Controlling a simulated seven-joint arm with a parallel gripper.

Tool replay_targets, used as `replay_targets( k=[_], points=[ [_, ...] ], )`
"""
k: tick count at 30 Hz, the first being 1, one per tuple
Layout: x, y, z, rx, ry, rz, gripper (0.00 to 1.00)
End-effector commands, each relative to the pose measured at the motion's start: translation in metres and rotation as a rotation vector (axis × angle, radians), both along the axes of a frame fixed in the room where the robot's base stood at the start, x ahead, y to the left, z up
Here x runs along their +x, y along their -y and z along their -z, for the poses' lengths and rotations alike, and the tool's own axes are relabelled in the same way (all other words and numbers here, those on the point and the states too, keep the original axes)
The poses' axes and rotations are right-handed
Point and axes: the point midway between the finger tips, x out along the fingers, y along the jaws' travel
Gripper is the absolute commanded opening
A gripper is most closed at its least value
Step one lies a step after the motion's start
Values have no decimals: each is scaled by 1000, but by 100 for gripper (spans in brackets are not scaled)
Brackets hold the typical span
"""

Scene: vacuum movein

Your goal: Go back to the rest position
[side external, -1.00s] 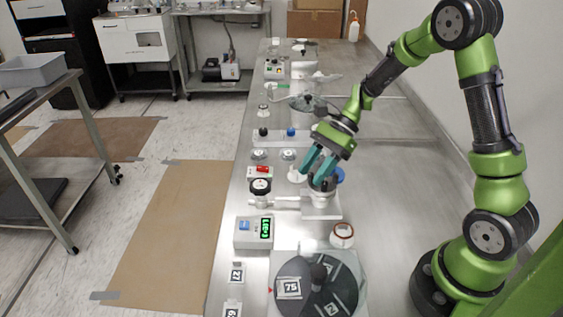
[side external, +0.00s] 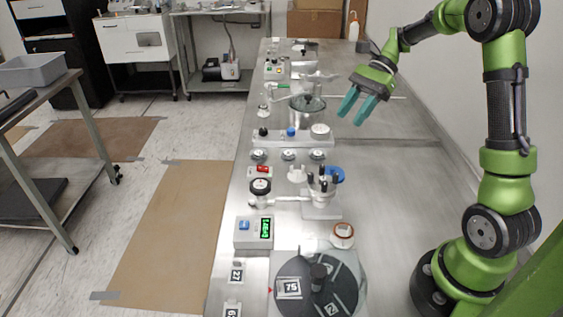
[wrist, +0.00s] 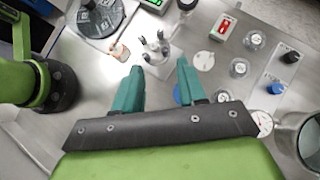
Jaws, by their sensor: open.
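My gripper (side external: 362,105) is open and empty, with two teal fingers apart in the air above the right side of the steel bench. In the wrist view my gripper (wrist: 160,88) shows both fingers spread with nothing between them. The white stand with several dark-tipped posts (side external: 321,190) is on the bench below and left of it. The same posted stand (wrist: 157,48) shows beyond the fingertips in the wrist view. A blue round part (side external: 336,174) sits beside the stand.
A control box with a green display (side external: 254,232) and a dark round turntable (side external: 340,285) are at the near end. A metal pot (side external: 308,108) and a knob panel (side external: 293,138) stand left of my gripper. The bench's right side (side external: 400,190) is clear.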

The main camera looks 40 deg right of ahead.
Motion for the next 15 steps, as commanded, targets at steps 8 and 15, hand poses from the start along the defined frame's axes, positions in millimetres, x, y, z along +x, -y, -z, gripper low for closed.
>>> replay_targets(
  k=[8,15],
  points=[
    [0,4,-4,0,-1,-1,41],
    [0,8,2,-35,20,-20,41]
  ],
)
